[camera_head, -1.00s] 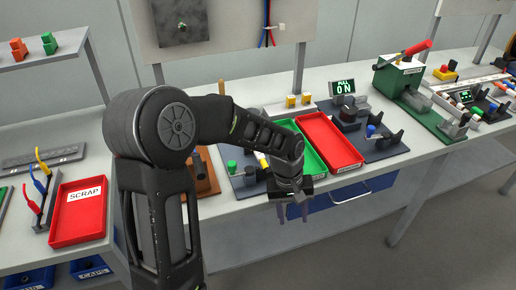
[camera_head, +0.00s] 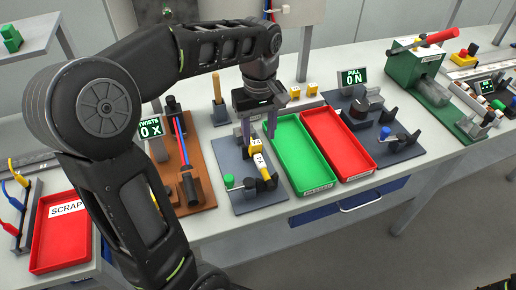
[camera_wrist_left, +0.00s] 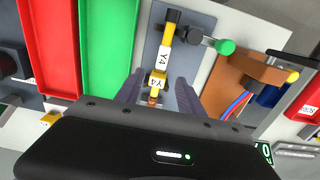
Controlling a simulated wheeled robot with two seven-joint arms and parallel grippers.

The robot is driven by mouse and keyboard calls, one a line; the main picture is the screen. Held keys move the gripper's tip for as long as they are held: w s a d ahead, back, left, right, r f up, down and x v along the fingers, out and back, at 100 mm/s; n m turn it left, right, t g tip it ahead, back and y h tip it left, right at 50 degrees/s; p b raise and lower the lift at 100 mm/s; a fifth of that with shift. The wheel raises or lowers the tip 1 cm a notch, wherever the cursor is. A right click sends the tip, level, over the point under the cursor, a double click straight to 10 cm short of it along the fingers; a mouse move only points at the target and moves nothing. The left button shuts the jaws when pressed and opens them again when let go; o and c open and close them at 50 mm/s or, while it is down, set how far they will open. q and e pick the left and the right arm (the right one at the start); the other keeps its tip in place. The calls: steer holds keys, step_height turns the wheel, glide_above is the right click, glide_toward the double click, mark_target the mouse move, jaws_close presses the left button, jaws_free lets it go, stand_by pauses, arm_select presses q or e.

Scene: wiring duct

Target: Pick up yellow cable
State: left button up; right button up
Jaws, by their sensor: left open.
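A yellow cable piece with white Y4 labels (camera_head: 257,158) lies on a grey-blue fixture plate (camera_head: 237,205), and it also shows in the left wrist view (camera_wrist_left: 167,48). My left gripper (camera_head: 257,130) is above the far end of this piece, pointing down. Its fingers (camera_wrist_left: 158,92) are open, one on each side of the near Y4 label in the left wrist view. I cannot tell whether they touch it. Another yellow cable (camera_head: 17,172) stands in a rack at the far left.
A green tray (camera_head: 296,150) and a red tray (camera_head: 338,140) lie right of the fixture. A brown board (camera_head: 203,172) with red and blue wires is left of it. A red SCRAP tray (camera_head: 60,240) is at the lower left. A green knob (camera_head: 229,180) stands on the fixture.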

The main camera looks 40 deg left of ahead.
mark_target(258, 157)
arm_select(q)
steer(key=shift+s+d+r, duration=0.15)
steer(key=shift+s+d, duration=0.05)
steer(key=shift+s, duration=0.05)
steer(key=shift+w+a+f, duration=0.1)
steer(key=shift+f, duration=1.3)
step_height(258, 157, down, 5)
steer(key=shift+f+p, duration=0.1)
steer(key=shift+p, duration=0.45)
steer(key=shift+c, duration=0.3)
jaws_close()
